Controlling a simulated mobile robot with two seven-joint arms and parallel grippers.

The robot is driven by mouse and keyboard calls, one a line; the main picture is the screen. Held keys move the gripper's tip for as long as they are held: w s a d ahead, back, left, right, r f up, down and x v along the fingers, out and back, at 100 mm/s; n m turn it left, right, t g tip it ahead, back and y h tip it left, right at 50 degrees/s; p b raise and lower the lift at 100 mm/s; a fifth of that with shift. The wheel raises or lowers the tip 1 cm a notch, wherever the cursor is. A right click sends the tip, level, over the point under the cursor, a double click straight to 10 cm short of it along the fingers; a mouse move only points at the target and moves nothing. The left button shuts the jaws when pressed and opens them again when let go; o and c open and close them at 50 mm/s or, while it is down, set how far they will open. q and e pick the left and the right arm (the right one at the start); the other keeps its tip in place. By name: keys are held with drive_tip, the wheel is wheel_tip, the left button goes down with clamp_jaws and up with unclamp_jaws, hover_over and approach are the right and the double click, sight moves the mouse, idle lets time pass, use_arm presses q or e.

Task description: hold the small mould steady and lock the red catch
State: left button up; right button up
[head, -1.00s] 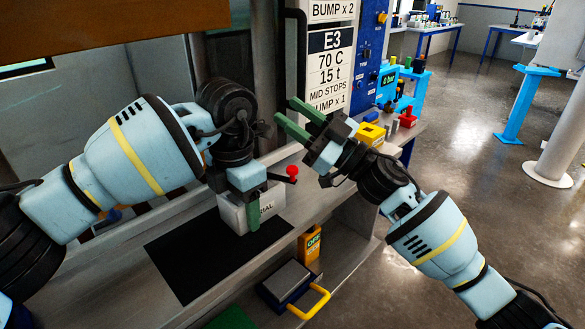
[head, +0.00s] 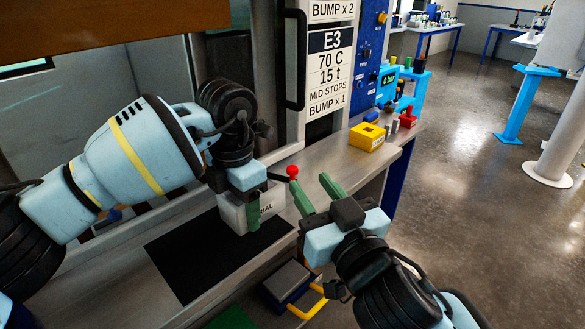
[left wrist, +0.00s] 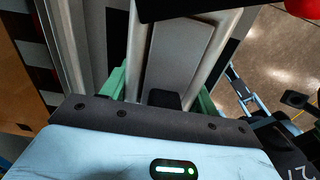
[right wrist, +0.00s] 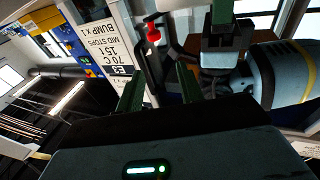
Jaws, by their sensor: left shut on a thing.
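The small mould (head: 238,213) is a pale grey block with a partly covered label. It stands on the ledge by a black mat. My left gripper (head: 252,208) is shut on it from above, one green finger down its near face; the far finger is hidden. In the left wrist view the mould (left wrist: 180,60) lies between both fingers. The red catch (head: 292,171) is a red knob on a dark lever at the mould's right; it also shows in the right wrist view (right wrist: 153,34). My right gripper (head: 318,192) is open and empty, its fingers near the knob but apart from it.
The black mat (head: 190,262) lies in front of the mould. A tray with a yellow handle (head: 312,304) is below. The ledge right of the catch is mostly clear.

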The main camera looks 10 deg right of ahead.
sight(295, 172)
drive_tip(key=shift+s+d+f+g+h, duration=0.25)
drive_tip(key=shift+s+f, duration=0.2)
drive_tip(key=shift+s, duration=0.3)
drive_tip(key=shift+s+d+f+g+h, duration=0.1)
drive_tip(key=shift+s+f+g+h, duration=0.25)
drive_tip(key=shift+s, duration=0.35)
drive_tip(key=shift+w, duration=0.1)
drive_tip(key=x, duration=1.2)
drive_tip(key=shift+a, duration=0.15)
drive_tip(key=shift+c, duration=0.4)
clamp_jaws()
